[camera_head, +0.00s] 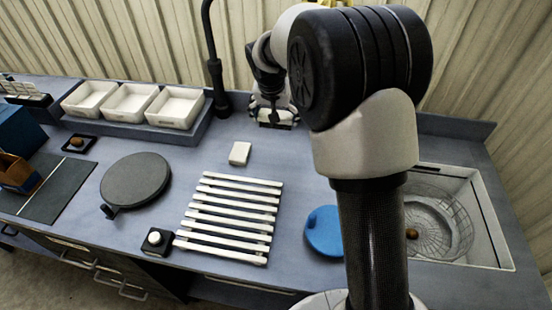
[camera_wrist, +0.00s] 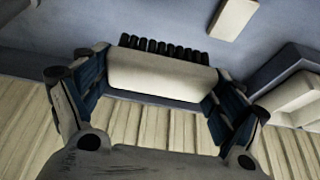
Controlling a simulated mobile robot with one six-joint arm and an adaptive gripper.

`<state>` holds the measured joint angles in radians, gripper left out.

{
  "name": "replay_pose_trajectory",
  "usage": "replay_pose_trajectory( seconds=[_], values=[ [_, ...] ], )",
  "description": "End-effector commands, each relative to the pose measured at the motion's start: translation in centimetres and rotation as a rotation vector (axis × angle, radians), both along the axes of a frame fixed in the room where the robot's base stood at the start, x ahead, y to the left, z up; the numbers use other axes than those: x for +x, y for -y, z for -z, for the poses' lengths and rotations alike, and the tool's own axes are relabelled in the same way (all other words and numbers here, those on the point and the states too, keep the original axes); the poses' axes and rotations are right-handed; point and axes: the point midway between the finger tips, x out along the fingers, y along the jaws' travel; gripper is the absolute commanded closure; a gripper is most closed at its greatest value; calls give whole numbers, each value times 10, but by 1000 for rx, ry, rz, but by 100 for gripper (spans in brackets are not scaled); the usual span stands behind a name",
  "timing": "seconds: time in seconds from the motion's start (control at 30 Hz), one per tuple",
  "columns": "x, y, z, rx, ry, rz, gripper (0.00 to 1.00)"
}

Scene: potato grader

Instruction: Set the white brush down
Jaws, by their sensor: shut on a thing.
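The white brush (camera_wrist: 162,74) has a pale body and a row of black bristles. In the wrist view it sits across the jaws of my gripper (camera_wrist: 155,82), with a dark blue-padded finger at each end. In the head view my gripper (camera_head: 273,112) is at the back of the blue-grey worktop, just right of the black post. The brush (camera_head: 270,119) shows only small there, below the fingers. I cannot tell whether its bristles touch the worktop.
A white block (camera_head: 240,153) lies in front of the gripper, behind a white slatted rack (camera_head: 232,215). Three white trays (camera_head: 130,103) stand at back left. The worktop around the block is clear.

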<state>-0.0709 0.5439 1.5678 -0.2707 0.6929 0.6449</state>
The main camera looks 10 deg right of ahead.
Motion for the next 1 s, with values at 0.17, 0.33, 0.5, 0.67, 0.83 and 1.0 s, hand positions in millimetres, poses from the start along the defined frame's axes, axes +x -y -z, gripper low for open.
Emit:
replay_pose_trajectory(
  seconds=[0.17, 0.33, 0.5, 0.67, 0.83, 1.0],
  values=[
    [-1, 0, 55, 0, -3, -1, 32],
    [-1, 0, 98, 0, -3, -1, 32],
    [0, 0, 123, 0, 0, -2, 32],
    [0, 0, 132, 0, 0, -2, 32],
    [-1, 0, 156, 0, -2, -2, 32],
    [0, 0, 171, 1, 1, -2, 32]
  ],
)
